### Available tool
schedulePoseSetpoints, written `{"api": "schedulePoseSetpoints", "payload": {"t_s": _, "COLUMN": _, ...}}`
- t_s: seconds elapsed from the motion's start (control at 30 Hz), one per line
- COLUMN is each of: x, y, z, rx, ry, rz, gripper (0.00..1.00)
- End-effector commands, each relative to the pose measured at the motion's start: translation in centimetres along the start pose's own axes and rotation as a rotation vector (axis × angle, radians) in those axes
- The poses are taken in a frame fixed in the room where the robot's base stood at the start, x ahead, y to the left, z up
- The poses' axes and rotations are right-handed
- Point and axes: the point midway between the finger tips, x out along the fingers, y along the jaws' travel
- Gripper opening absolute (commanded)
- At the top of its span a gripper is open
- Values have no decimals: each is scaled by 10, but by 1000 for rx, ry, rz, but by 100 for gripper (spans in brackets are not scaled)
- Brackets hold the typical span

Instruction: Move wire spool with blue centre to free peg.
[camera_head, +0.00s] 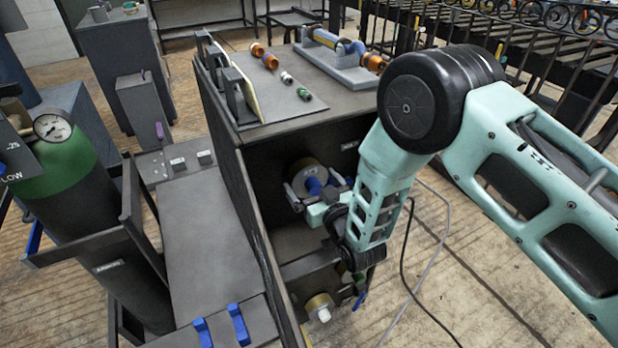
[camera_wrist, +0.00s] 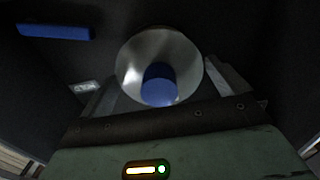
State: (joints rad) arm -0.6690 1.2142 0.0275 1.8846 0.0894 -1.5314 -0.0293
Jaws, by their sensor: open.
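The wire spool with the blue centre (camera_head: 307,170) is inside the dark cabinet in the head view, at its back wall. In the wrist view the spool (camera_wrist: 132,62) shows as a pale round disc, with its blue centre (camera_wrist: 158,86) facing the camera. My gripper (camera_head: 315,188) is open at the spool, with one finger on either side in the wrist view (camera_wrist: 160,90). I cannot tell whether the fingers touch it. A blue bar (camera_wrist: 56,31) sticks out at upper left in the wrist view; I cannot tell whether it is the free peg.
A second spool with a white centre (camera_head: 320,306) sits lower in the cabinet. The cabinet's side panel (camera_head: 235,190) stands close left of my gripper. Its top (camera_head: 330,105) carries small spools and a grey stand. A gas cylinder (camera_head: 65,190) is at left. Cables lie on the floor at right.

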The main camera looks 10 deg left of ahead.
Motion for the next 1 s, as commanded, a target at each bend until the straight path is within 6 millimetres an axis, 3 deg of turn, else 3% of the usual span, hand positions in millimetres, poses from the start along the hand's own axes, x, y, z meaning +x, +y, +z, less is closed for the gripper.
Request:
{"api": "schedulePoseSetpoints", "payload": {"t_s": 0.2, "x": 19, "y": 0, "z": 0, "rx": 0, "ry": 0, "rz": 0, "gripper": 100}}
{"api": "schedulePoseSetpoints", "payload": {"t_s": 0.53, "x": 22, "y": 0, "z": 1, "rx": 0, "ry": -2, "rz": 0, "gripper": 100}}
{"api": "schedulePoseSetpoints", "payload": {"t_s": 0.57, "x": 21, "y": 0, "z": 1, "rx": 0, "ry": -2, "rz": 0, "gripper": 94}}
{"api": "schedulePoseSetpoints", "payload": {"t_s": 0.8, "x": 21, "y": 0, "z": 1, "rx": 0, "ry": -1, "rz": 0, "gripper": 28}}
{"api": "schedulePoseSetpoints", "payload": {"t_s": 0.83, "x": 21, "y": 0, "z": 0, "rx": 0, "ry": -1, "rz": 0, "gripper": 78}}
{"api": "schedulePoseSetpoints", "payload": {"t_s": 0.93, "x": 21, "y": 0, "z": 0, "rx": 0, "ry": -1, "rz": 0, "gripper": 50}}
{"api": "schedulePoseSetpoints", "payload": {"t_s": 1.0, "x": 22, "y": 0, "z": -2, "rx": 0, "ry": 6, "rz": 0, "gripper": 46}}
